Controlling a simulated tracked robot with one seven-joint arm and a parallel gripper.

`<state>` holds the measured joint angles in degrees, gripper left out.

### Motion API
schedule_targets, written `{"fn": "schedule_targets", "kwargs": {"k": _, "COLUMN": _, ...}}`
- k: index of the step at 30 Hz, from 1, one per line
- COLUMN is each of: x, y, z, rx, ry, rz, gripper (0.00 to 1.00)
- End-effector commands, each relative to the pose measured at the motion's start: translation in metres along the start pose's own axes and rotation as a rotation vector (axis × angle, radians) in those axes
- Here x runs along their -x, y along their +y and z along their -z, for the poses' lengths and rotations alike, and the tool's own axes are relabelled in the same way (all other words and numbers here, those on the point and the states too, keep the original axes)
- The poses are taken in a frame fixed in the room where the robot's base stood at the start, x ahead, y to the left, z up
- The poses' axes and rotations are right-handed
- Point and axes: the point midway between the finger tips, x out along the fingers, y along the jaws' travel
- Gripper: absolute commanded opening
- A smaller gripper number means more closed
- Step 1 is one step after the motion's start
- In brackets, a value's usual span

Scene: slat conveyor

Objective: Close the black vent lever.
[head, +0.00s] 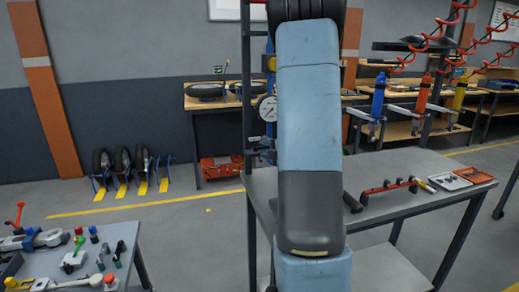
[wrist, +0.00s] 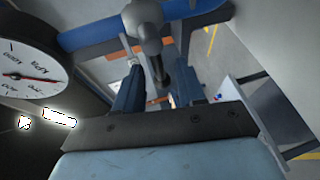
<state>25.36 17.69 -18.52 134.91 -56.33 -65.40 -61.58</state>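The black vent lever (wrist: 145,20) is in the upper middle of the wrist view, with a round knob-like hub and a dark arm pointing down the picture. It lies in front of a blue bar. My gripper (wrist: 157,93) is open, with one blue finger on each side of the lever's lower end. I see a gap between the fingers, and cannot tell whether either finger touches the lever. In the head view my blue arm hides the gripper and the lever.
A white dial gauge (wrist: 30,72) with a red needle is close on the left; it also shows in the head view (head: 267,108). A grey table (head: 410,180) holds a red rack and tray on the right. A tool table (head: 110,240) stands at lower left.

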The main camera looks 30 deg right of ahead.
Motion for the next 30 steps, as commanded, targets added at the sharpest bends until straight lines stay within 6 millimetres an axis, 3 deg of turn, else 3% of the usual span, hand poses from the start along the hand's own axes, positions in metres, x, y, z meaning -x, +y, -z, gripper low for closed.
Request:
{"fn": "schedule_targets", "kwargs": {"k": 3, "x": -0.020, "y": 0.000, "z": 0.001, "rx": 0.000, "ry": 0.002, "rz": 0.001, "gripper": 0.39}}
{"fn": "schedule_targets", "kwargs": {"k": 9, "x": -0.040, "y": 0.000, "z": 0.000, "rx": 0.000, "ry": 0.000, "rz": 0.000, "gripper": 0.39}}
{"fn": "schedule_targets", "kwargs": {"k": 21, "x": -0.047, "y": 0.000, "z": 0.000, "rx": -0.001, "ry": 0.000, "rz": 0.001, "gripper": 0.39}}
{"fn": "schedule_targets", "kwargs": {"k": 30, "x": -0.046, "y": 0.000, "z": 0.000, "rx": -0.001, "ry": 0.000, "rz": 0.001, "gripper": 0.12}}
